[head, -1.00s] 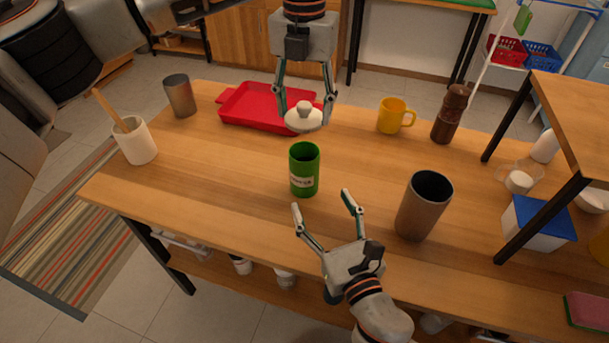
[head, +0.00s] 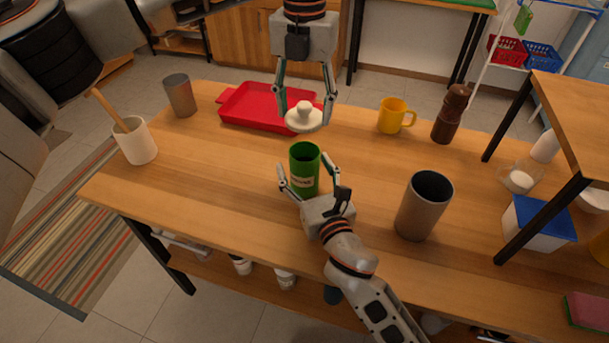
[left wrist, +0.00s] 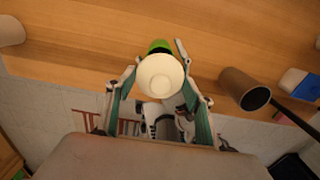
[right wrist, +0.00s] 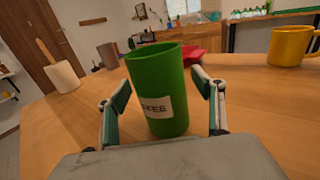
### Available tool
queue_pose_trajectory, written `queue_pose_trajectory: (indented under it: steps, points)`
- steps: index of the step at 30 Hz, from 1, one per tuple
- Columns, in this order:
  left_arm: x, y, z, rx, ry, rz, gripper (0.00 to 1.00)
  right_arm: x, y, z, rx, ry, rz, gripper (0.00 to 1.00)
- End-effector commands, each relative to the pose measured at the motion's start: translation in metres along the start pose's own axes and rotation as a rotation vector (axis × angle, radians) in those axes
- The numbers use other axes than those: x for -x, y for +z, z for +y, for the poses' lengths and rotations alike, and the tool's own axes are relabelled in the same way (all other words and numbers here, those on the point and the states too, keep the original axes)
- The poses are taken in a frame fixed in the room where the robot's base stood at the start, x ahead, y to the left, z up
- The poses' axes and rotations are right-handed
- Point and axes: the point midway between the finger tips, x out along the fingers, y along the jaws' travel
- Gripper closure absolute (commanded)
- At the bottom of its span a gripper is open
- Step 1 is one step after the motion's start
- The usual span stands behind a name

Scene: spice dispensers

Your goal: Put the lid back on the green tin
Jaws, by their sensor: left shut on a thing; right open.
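The green tin (head: 304,165) stands upright and open-topped on the wooden table, with a pale label reading partly "FEE" in the right wrist view (right wrist: 157,92). My left gripper (head: 304,112) is shut on the cream lid (head: 304,121) and holds it by its knob above and a little behind the tin. In the left wrist view the lid (left wrist: 161,76) covers most of the tin (left wrist: 160,45). My right gripper (head: 306,172) is open, its fingers on either side of the tin. In the right wrist view, gaps show between the fingers and the tin.
A red tray (head: 258,108) lies behind the tin. A grey-brown canister (head: 424,208) stands to the right, with a yellow mug (head: 391,117) and a pepper mill (head: 450,115) behind it. A utensil crock (head: 135,143) and a metal cup (head: 180,97) stand left. The table left of the tin is clear.

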Motion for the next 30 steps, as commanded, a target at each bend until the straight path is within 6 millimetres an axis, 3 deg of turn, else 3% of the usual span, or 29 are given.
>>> queue_pose_trajectory:
  steps: [6, 8, 13, 14, 17, 27, 30]
  points:
    - [0.0, 0.0, 0.0, 0.0, 0.0, 0.0, 0.64, 0.0, 0.0, 0.0, 0.0, 0.0, 0.0, 0.32]
    - [0.0, 0.0, 0.0, 0.0, 0.0, 0.0, 0.64, 0.0, 0.0, 0.0, 0.0, 0.0, 0.0, 0.45]
    - [0.0, 0.0, 0.0, 0.0, 0.0, 0.0, 0.64, 0.0, 0.0, 0.0, 0.0, 0.0, 0.0, 0.9]
    - [0.0, 0.0, 0.0, 0.0, 0.0, 0.0, 0.64, 0.0, 0.0, 0.0, 0.0, 0.0, 0.0, 0.92]
    - [-0.003, 0.0, 0.0, 0.0, 0.0, 0.001, 0.64, 0.0, 0.0, 0.0, 0.0, 0.0, 0.0, 0.92]
    - [-0.046, 0.0, 0.0, -0.001, 0.0, 0.001, 0.64, 0.0, 0.0, 0.0, 0.0, 0.0, 0.0, 0.92]
    - [-0.05, 0.0, 0.0, 0.0, 0.0, 0.0, 0.64, 0.0, 0.0, 0.0, 0.0, 0.0, 0.0, 0.92]
